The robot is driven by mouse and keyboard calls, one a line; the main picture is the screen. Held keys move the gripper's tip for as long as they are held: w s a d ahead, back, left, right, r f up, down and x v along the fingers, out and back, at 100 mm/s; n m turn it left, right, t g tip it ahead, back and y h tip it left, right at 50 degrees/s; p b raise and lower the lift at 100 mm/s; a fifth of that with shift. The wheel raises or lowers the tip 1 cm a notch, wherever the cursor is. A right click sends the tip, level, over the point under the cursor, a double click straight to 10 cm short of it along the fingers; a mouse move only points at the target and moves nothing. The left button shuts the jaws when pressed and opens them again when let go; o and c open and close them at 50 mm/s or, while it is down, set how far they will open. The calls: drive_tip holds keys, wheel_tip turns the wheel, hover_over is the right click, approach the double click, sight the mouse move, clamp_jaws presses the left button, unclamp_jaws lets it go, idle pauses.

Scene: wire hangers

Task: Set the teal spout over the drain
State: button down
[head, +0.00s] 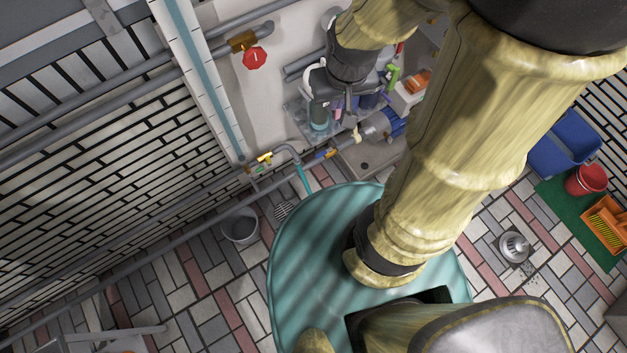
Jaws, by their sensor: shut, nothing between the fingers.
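The teal spout (302,179) is the end of a bent grey pipe low on the left wall and points down and to the right. A slatted floor drain grate (284,208) lies just below and left of the spout tip in the picture. The tip appears to the right of the grate's middle, not over it; its height above the floor is hard to judge. My gripper (348,104) is above and right of the spout, over a cluttered shelf, apart from the spout. It is shut and holds nothing; its fingertips are small and partly lost against the clutter.
A grey bucket (240,225) stands left of the grate. A yellow valve (265,158) sits on the spout's pipe, and a red valve handle (255,58) is higher up. A round metal floor fitting (515,247), blue bin (564,143) and red bucket (586,180) are at right.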

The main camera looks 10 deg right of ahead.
sight(305, 182)
drive_tip(key=shift+s, duration=0.1)
wheel_tip(305, 182, down, 38)
drive_tip(key=w+m+b, duration=0.1)
drive_tip(key=w+b, duration=0.1)
drive_tip(key=b, duration=3.5)
drive_tip(key=w+d+f+m+g+y+b, duration=0.1)
drive_tip(key=w+f+m+b, duration=0.3)
drive_tip(key=f, duration=0.6)
drive_tip(key=w+d+f+m+g+y+b, duration=0.1)
drive_tip(key=w+f+m+b, duration=0.4)
drive_tip(key=f, duration=0.6)
drive_tip(key=w+d+f+m+g+b, duration=0.1)
drive_tip(key=w+d+f+m+b, duration=0.2)
drive_tip(key=f+m, duration=0.3)
wheel_tip(305, 182, down, 5)
drive_tip(key=shift+w+d+m+y+b, duration=0.3)
drive_tip(key=shift+w+d+y+b, duration=0.1)
drive_tip(key=shift+w+b, duration=0.45)
drive_tip(key=shift+f, duration=0.1)
drive_tip(key=a+f+b, duration=0.6)
drive_tip(key=f+b, duration=0.2)
drive_tip(key=f, duration=0.1)
drive_tip(key=shift+s+a+b, duration=0.25)
drive_tip(key=shift+s+b, duration=0.1)
drive_tip(key=shift+s, duration=0.1)
